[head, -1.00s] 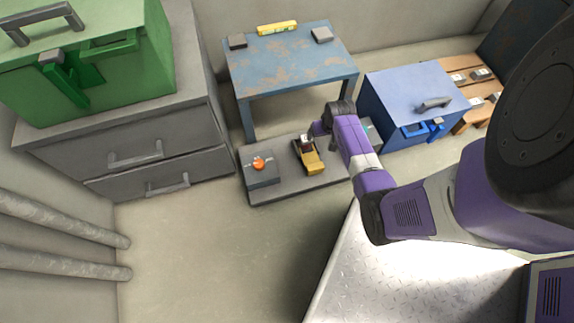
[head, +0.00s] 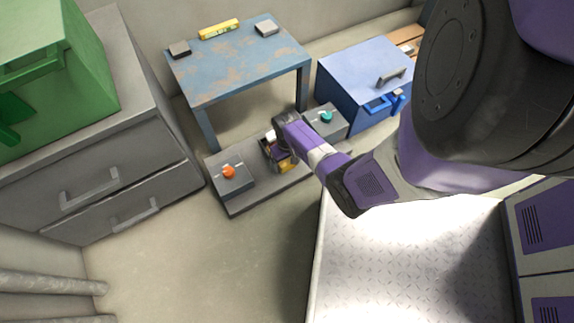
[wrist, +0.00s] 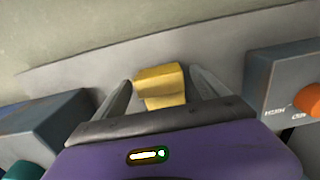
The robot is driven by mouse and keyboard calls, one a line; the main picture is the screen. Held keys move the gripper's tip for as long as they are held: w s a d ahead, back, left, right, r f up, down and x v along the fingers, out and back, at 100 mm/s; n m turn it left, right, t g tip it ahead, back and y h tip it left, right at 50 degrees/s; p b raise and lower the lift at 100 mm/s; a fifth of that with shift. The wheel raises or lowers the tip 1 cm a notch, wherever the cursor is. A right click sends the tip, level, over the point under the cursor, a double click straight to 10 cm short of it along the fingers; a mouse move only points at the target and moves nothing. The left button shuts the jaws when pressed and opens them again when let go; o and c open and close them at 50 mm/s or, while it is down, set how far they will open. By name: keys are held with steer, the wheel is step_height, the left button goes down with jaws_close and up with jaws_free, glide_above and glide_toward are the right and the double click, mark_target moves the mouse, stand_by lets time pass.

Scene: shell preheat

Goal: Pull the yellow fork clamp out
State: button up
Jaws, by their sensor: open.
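The yellow fork clamp (head: 287,166) sits on a low grey base plate (head: 243,205) on the floor, between two grey blocks. My arm partly hides it in the head view. In the wrist view the clamp (wrist: 160,85) shows as a yellow block between the two fingers of my gripper (wrist: 160,79). The gripper is open, with a gap visible on each side of the clamp. Its lower end is hidden behind the gripper body. I cannot tell how deep the fingers reach around it.
A block with an orange knob (head: 229,172) and a block with a teal knob (head: 327,117) flank the clamp. A worn blue table (head: 240,65) stands behind, a blue box (head: 360,75) to the right, and a grey drawer cabinet (head: 95,170) to the left.

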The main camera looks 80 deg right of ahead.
steer(key=shift+f, duration=0.3)
jaws_close()
steer(key=shift+s+a+r+p, duration=0.25)
steer(key=shift+a+p, duration=0.15)
steer(key=shift+p, duration=0.3)
steer(key=s+a+p, duration=0.2)
steer(key=shift+a+p, duration=0.25)
steer(key=shift+p, duration=0.05)
steer(key=shift+s+a+f, duration=0.25)
steer(key=shift+s+a, duration=0.05)
steer(key=shift+s, duration=0.1)
jaws_free()
